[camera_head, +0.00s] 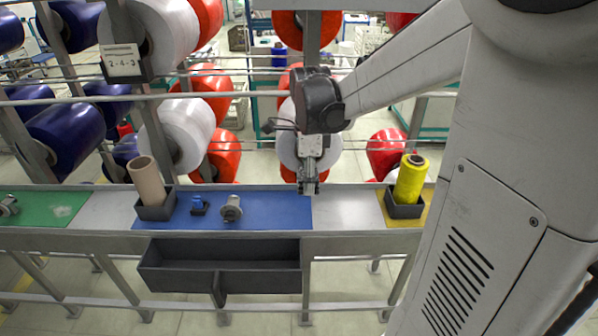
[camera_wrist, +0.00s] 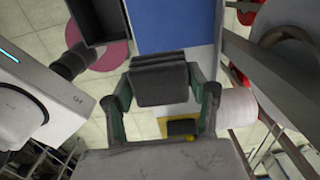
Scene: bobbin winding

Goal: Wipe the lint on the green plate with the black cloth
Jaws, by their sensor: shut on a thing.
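The green plate (camera_head: 32,218) lies at the far left end of the bench in the head view. A pale patch of lint (camera_head: 62,211) shows on it. My gripper (camera_head: 309,187) hangs above the right end of the blue plate, far to the right of the green plate. In the wrist view my gripper (camera_wrist: 163,88) is shut on the black cloth (camera_wrist: 160,84), a dark folded pad between the fingers. In the head view the cloth is too small to make out clearly.
A yellow spool (camera_head: 411,179) stands at right. A metal part (camera_head: 8,206) sits on the green plate's left.

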